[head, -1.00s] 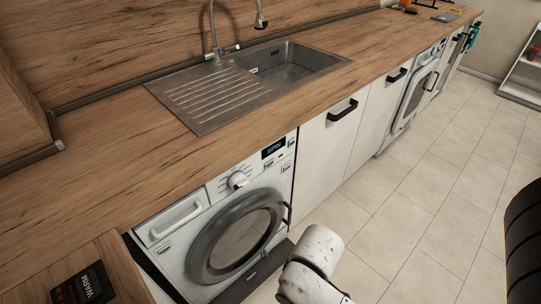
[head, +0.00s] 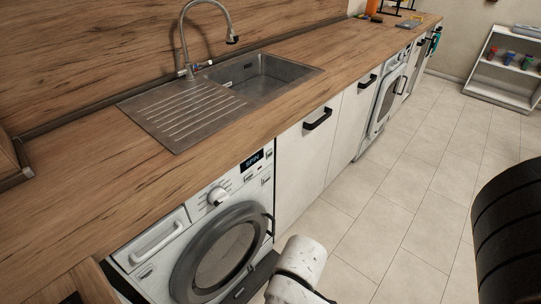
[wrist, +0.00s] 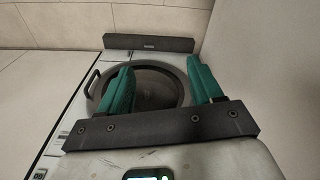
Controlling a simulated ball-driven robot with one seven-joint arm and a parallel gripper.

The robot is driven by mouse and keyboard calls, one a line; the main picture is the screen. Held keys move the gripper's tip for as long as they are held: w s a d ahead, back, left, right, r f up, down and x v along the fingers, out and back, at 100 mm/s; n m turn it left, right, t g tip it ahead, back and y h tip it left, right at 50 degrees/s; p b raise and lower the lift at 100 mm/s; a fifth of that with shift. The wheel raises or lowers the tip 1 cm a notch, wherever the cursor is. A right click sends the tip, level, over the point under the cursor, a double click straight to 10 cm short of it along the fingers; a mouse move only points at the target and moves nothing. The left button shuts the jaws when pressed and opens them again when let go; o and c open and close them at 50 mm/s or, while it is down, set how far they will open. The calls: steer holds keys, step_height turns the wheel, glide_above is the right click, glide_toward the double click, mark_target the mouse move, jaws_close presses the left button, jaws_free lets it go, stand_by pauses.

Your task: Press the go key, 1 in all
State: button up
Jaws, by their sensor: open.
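A white washing machine (head: 218,236) stands under the counter in the head view, with a round grey door. Its panel has a knob (head: 217,196), a dark display (head: 251,161) reading SPIN, and small keys beside it; which one is the go key is too small to tell. In the wrist view, my gripper (wrist: 162,84) is open and empty, its green fingers apart in front of the machine's round door (wrist: 155,90). The edge of the panel shows at the lower left there. The gripper is not visible in the head view; part of my arm shows at the bottom.
A wood counter (head: 75,200) with a steel sink (head: 270,78) and tap (head: 185,40) runs above the machine. White cupboards (head: 307,150) and another appliance (head: 382,105) continue to the right. The tiled floor (head: 390,210) is clear; a white shelf (head: 505,75) stands far back.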

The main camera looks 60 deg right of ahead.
jaws_close()
stand_by(0.4)
stand_by(0.9)
